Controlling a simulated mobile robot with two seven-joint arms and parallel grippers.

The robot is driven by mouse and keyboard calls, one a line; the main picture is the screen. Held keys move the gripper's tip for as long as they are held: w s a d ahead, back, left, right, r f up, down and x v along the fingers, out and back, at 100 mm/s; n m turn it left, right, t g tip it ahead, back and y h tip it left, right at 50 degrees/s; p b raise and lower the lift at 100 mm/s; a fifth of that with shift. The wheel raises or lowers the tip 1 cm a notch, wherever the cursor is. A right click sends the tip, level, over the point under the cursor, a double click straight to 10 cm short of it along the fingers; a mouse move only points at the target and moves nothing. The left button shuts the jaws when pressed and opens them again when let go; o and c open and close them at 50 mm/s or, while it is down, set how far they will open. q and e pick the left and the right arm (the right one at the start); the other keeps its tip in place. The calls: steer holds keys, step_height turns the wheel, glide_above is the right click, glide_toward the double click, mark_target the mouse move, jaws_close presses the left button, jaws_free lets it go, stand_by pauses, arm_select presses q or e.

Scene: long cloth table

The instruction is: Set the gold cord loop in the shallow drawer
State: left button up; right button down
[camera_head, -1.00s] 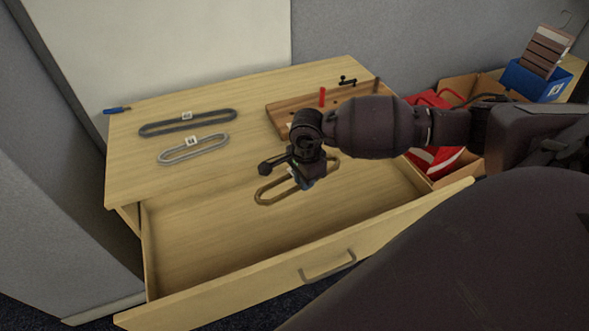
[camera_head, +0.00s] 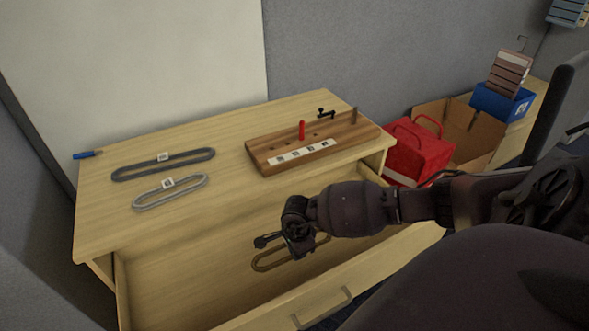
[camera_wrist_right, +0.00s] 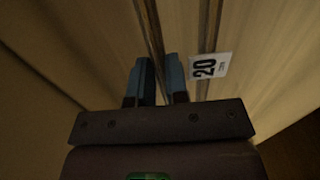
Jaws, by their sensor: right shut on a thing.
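The gold cord loop (camera_head: 272,267) is a long, narrow oval within the open shallow drawer (camera_head: 180,290). My right gripper (camera_head: 299,252) reaches down over it from the right. In the right wrist view its fingers (camera_wrist_right: 158,62) are shut on one strand of the loop (camera_wrist_right: 150,25). The other strand runs alongside, with a white tag (camera_wrist_right: 208,66) reading 20. The hand hides part of the loop in the head view. I cannot tell whether the loop touches the drawer floor. My left gripper is not in view.
On the tabletop lie a dark grey loop (camera_head: 135,173), a light grey loop (camera_head: 150,203) and a blue-handled tool (camera_head: 84,155). A wooden peg board (camera_head: 265,150) stands right of them. A red bag (camera_head: 418,155) and cardboard box (camera_head: 487,140) are beyond. The drawer's left part is clear.

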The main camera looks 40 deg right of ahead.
mark_target(297, 265)
steer(key=shift+f, duration=0.8)
step_height(297, 265, down, 4)
steer(key=shift+r+b, duration=0.1)
steer(key=shift+b, duration=0.6)
steer(key=c, duration=1.1)
jaws_free()
